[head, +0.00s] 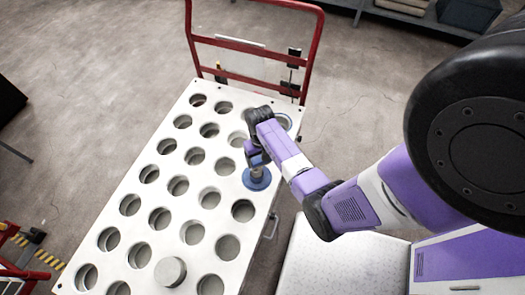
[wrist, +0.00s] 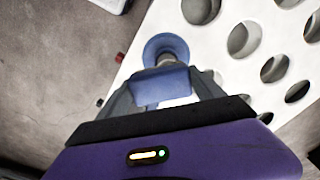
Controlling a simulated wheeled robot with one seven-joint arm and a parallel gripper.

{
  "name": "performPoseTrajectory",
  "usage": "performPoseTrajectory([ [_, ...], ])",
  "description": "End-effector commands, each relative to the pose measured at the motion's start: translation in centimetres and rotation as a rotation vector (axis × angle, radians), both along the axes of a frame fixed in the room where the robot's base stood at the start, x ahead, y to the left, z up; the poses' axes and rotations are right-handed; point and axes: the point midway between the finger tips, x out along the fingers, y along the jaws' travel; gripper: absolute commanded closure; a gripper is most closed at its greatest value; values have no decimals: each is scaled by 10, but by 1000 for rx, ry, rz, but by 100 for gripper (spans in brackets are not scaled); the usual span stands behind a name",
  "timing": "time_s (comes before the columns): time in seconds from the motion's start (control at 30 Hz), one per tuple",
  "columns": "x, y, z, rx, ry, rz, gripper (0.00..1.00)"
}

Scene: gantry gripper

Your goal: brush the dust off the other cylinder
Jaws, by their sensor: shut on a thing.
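My gripper (head: 255,156) is shut on a blue block at the end of a tool with a short grey stem and a round blue disc (head: 257,179). In the wrist view the blue block (wrist: 160,82) sits between the fingers, with the disc (wrist: 166,46) beyond it. The disc is over the right side of the white perforated plate (head: 180,232); I cannot tell whether it touches. A grey cylinder (head: 170,271) stands up from the plate near its front. A pale round thing (head: 283,121) shows at the far right corner, partly behind my arm. Dust cannot be made out.
The plate has rows of round holes and lies on a cart with a red handle frame (head: 250,78) at the far end. A speckled pale surface (head: 335,262) is at right. Red frame parts (head: 20,262) stand at lower left.

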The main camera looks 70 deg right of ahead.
Motion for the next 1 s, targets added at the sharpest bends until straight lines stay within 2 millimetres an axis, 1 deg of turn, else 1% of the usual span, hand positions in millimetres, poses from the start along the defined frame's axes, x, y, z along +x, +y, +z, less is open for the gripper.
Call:
performPoseTrajectory([
  [0.03,2,0,10,0,0,1,55],
  [0.2,6,0,25,-1,-1,3,55],
  [0.3,7,0,30,-1,-1,3,55],
  [0.9,8,0,31,-1,-1,4,55],
  [1.0,14,4,35,-1,-2,22,55],
])
